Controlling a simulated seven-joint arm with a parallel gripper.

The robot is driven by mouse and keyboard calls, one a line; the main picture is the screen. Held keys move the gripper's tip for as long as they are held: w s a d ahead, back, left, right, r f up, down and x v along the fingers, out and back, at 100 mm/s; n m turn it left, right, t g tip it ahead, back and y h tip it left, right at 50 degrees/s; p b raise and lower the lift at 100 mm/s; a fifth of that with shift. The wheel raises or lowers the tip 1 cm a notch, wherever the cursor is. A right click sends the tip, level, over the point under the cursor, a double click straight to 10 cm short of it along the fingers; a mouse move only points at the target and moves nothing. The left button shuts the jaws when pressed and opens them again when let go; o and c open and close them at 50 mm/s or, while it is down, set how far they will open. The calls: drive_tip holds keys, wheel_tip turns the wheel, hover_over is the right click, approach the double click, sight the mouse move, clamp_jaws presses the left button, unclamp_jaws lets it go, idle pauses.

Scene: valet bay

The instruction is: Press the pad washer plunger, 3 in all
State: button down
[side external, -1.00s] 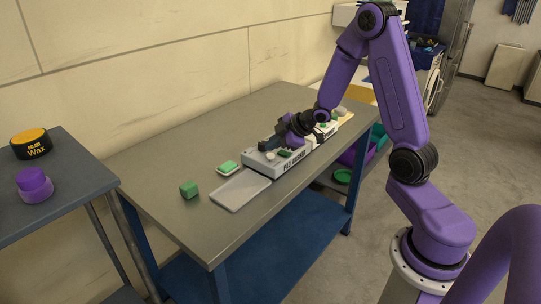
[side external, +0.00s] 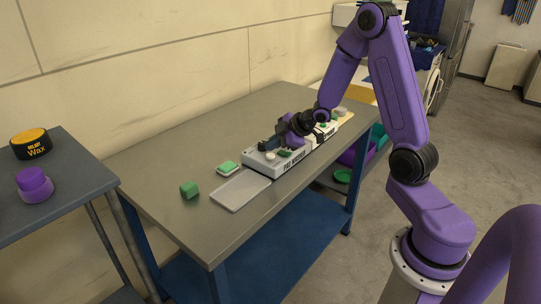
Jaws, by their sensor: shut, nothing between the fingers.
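The pad washer (side external: 292,168) is a low, pale grey box with dark lettering on its front. It stands near the front edge of the grey workbench. On its top show a small whitish round part (side external: 270,156) and a dark green part (side external: 285,153); I cannot tell which is the plunger. My gripper (side external: 266,146) is shut and empty, its dark fingers low over the left end of the washer's top. Whether the fingertips touch anything is too small to tell.
A shallow grey tray (side external: 240,190) lies left of the washer. Another pale unit (side external: 325,131) stands right of the washer. The bench's back left is clear. A wax tin (side external: 31,144) sits on a side table.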

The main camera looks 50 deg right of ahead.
sight(273, 156)
drive_tip(key=shift+f, duration=1.2)
idle(1.7)
drive_tip(key=shift+r, duration=1.15)
drive_tip(key=shift+r, duration=0.1)
drive_tip(key=shift+r, duration=2.45)
idle(0.6)
drive_tip(key=shift+r, duration=1.9)
